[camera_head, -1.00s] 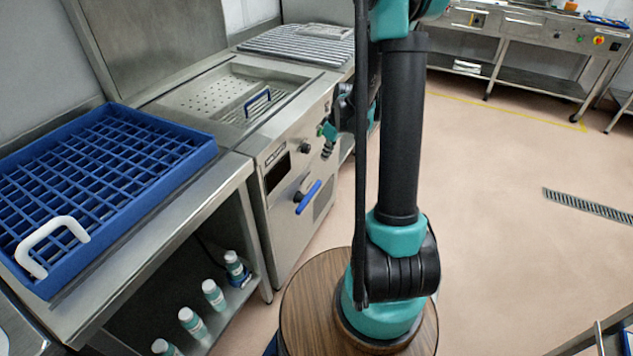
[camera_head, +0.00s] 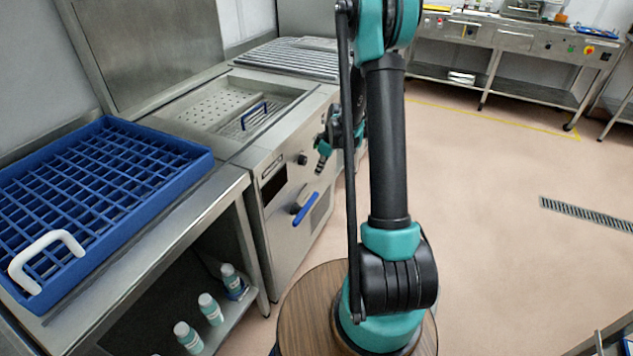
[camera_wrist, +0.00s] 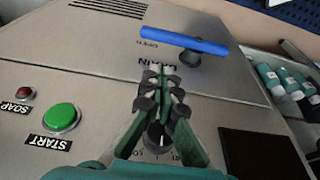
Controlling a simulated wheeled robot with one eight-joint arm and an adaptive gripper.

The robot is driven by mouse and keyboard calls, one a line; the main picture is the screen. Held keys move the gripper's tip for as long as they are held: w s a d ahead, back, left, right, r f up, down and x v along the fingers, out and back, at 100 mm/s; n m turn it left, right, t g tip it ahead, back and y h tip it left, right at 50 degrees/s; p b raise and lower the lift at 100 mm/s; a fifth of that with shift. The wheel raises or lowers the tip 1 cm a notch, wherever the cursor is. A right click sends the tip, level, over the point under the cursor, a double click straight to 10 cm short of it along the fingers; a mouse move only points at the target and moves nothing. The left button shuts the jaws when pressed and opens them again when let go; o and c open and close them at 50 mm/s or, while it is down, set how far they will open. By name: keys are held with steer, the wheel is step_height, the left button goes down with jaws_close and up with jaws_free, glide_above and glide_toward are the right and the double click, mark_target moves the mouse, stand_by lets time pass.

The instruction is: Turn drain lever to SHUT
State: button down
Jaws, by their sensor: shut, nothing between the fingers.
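The drain lever (camera_head: 306,207) has a blue handle on the front panel of the steel machine; in the head view it slants up to the right. In the wrist view the blue lever (camera_wrist: 172,40) lies nearly crosswise near the top, beside the DRAIN label and a partly readable "OPEN" mark. My gripper (camera_wrist: 162,72) is shut and empty, its tips just short of the lever and apart from it as far as I can tell. In the head view my gripper (camera_head: 321,164) is in front of the panel, above the lever. The SHUT mark is not readable.
A green START button (camera_wrist: 61,117) and a red SOAP button (camera_wrist: 25,93) sit on the panel near my gripper. A blue rack (camera_head: 190,165) rests on the steel table at left, with bottles (camera_head: 210,308) on the shelf below.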

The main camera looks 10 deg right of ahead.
glide_above(311, 197)
steer(key=f, duration=0.7)
steer(key=d+f, duration=0.1)
steer(key=f, duration=0.3)
steer(key=shift+s, duration=0.35)
steer(key=shift+f, duration=0.95)
